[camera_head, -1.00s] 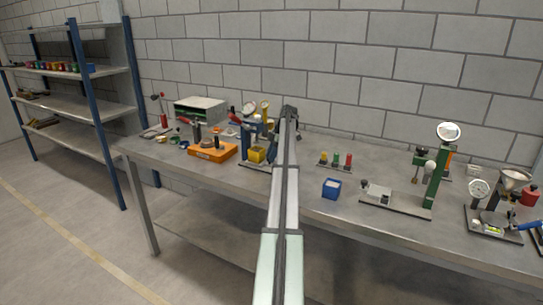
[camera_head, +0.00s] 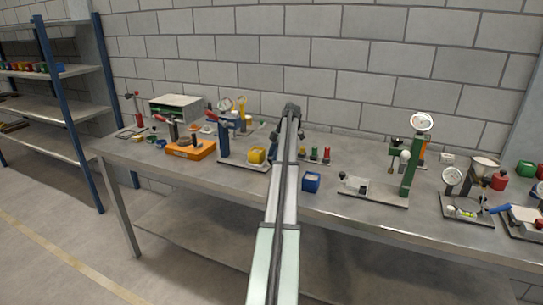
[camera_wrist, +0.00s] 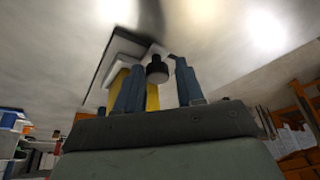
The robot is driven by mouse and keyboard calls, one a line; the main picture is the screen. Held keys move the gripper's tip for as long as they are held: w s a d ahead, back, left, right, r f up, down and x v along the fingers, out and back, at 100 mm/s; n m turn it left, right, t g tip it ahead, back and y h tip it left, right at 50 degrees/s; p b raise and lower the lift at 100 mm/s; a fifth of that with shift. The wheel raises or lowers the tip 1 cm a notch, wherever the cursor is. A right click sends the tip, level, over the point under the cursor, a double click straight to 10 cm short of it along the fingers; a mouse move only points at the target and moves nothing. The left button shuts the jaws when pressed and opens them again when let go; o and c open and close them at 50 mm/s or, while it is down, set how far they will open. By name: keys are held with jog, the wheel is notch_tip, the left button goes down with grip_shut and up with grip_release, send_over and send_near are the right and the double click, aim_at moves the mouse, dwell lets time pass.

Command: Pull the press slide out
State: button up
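A blue upright press (camera_head: 223,138) stands on a pale base plate on the bench, left of my arm in the head view. A yellow block (camera_head: 257,155) sits on that plate at its right end. In the wrist view a yellow block (camera_wrist: 121,82) with pale plates shows ahead of my gripper (camera_wrist: 158,80). A dark round knob (camera_wrist: 157,70) lies ahead, between the lines of the two blue fingers. The fingers are apart; I cannot tell whether they touch the knob. Which part is the slide is unclear.
An orange fixture (camera_head: 190,150) stands left of the blue press. Right of my arm are a blue box (camera_head: 311,182), a green press with a gauge (camera_head: 411,165) and a dial-and-funnel station (camera_head: 470,205). Bare bench lies between the stations.

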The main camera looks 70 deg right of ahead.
jog(key=o, duration=0.4)
jog(key=shift+c, duration=0.2)
jog(key=shift+r, duration=0.1)
jog(key=v, duration=1.1)
jog(key=shift+r, duration=0.35)
jog(key=shift+s+d, duration=0.1)
